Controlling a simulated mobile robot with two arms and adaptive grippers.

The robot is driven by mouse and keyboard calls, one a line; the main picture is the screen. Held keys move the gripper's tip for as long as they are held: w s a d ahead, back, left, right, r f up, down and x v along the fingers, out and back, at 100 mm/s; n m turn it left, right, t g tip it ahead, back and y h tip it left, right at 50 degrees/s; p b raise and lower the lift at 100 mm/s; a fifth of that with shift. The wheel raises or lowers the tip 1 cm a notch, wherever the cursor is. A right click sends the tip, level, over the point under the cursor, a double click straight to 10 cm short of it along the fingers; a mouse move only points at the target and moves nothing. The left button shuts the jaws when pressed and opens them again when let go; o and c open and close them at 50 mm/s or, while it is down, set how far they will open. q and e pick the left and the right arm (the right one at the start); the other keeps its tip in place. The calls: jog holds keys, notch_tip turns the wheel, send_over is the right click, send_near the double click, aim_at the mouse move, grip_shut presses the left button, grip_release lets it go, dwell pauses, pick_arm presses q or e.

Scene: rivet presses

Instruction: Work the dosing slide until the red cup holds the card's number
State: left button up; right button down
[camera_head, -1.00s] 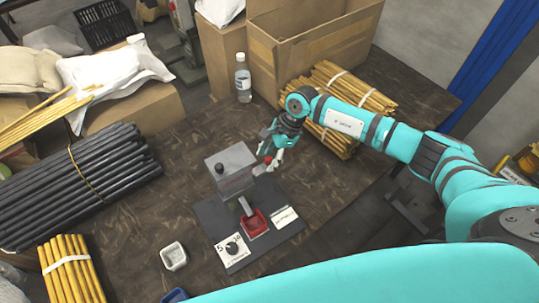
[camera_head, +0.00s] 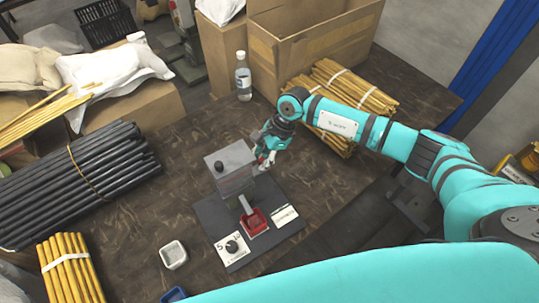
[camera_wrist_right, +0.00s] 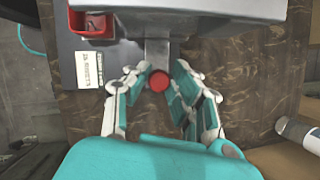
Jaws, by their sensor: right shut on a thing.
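The grey dosing box (camera_head: 230,165) stands on a dark base plate (camera_head: 212,219), with a chute down to the red cup (camera_head: 254,223). Particles inside the cup are too small to count. The card (camera_head: 231,247) at the plate's front-left corner reads 5. My right gripper (camera_head: 264,160) is at the box's far-right side. In the wrist view it (camera_wrist_right: 160,74) is shut on the slide's red knob (camera_wrist_right: 159,81), whose grey bar (camera_wrist_right: 157,51) runs into the box. The red cup also shows there (camera_wrist_right: 91,23). My left gripper is not in view.
A white label (camera_head: 285,215) lies on the plate's right. A small white dish (camera_head: 174,255) and a blue container (camera_head: 174,295) are at the front. A bottle (camera_head: 243,78), yellow rod bundles (camera_head: 355,87) and an open carton (camera_head: 310,45) stand behind. Black rods (camera_head: 75,185) lie left.

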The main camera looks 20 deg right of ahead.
jog(key=shift+s+a, duration=0.25)
jog(key=shift+a, duration=0.55)
jog(key=c, duration=1.1)
grip_release()
jog(key=shift+a, duration=0.1)
jog(key=shift+c, duration=0.2)
jog(key=shift+d+r, duration=0.25)
jog(key=v, duration=1.1)
jog(key=shift+r, duration=0.2)
